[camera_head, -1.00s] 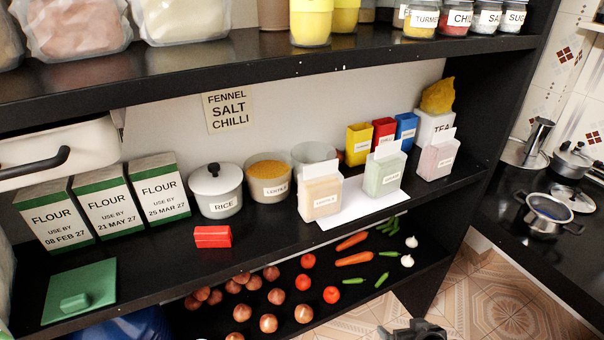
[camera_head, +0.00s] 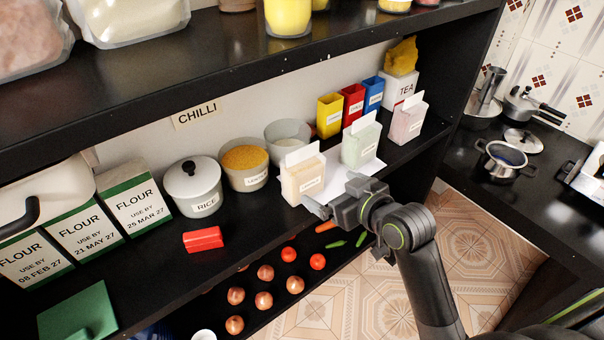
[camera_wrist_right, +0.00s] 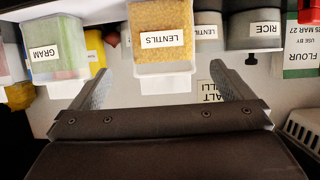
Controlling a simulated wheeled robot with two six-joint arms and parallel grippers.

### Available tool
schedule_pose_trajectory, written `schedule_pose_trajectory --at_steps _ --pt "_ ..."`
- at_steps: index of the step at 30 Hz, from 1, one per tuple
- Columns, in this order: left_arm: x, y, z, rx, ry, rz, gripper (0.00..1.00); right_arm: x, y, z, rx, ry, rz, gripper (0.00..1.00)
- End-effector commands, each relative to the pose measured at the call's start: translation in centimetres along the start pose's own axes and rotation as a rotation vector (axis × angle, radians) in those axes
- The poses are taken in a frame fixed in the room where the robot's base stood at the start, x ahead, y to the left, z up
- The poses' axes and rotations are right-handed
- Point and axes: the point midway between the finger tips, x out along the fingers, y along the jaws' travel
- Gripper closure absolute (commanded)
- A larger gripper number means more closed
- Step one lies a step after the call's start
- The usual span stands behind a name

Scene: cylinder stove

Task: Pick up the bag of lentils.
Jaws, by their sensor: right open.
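The bag of lentils (camera_head: 303,180) is a pale orange, box-like pack with a white top flap and a label. It stands upright on the middle shelf, left of the green gram pack (camera_head: 360,145). In the right wrist view the lentils bag (camera_wrist_right: 160,72) appears upside down, framed between my two spread fingers. My right gripper (camera_head: 328,198) is open and empty, just in front and to the right of the bag. I see no grip on the bag. My left gripper is not in view.
A white sheet (camera_head: 335,187) lies beside the packs. The lentils pot (camera_head: 245,180) and rice pot (camera_head: 194,203) stand to the left, with a red block (camera_head: 203,239) in front. A pink pack (camera_head: 407,122) stands right. The upper shelf (camera_head: 280,72) overhangs.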

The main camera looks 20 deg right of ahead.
Motion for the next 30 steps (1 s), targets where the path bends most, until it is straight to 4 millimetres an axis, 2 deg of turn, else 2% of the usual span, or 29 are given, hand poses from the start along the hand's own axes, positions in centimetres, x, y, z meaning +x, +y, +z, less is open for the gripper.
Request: schedule_pose_trajectory --at_steps 6,12,23,30 --pt "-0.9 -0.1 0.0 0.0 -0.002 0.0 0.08 3.7 -0.1 -0.2 0.003 -0.001 -0.002 0.0" --pt "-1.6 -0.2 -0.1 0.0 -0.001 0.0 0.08 6.6 0.0 -0.1 0.002 -0.002 -0.001 0.0" --pt "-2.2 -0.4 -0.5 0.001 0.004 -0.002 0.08 8.6 -0.1 -0.2 0.002 -0.001 -0.001 0.0" --pt "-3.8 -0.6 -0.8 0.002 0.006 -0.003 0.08 11.3 -0.4 -0.6 0.001 -0.002 -0.001 0.0"
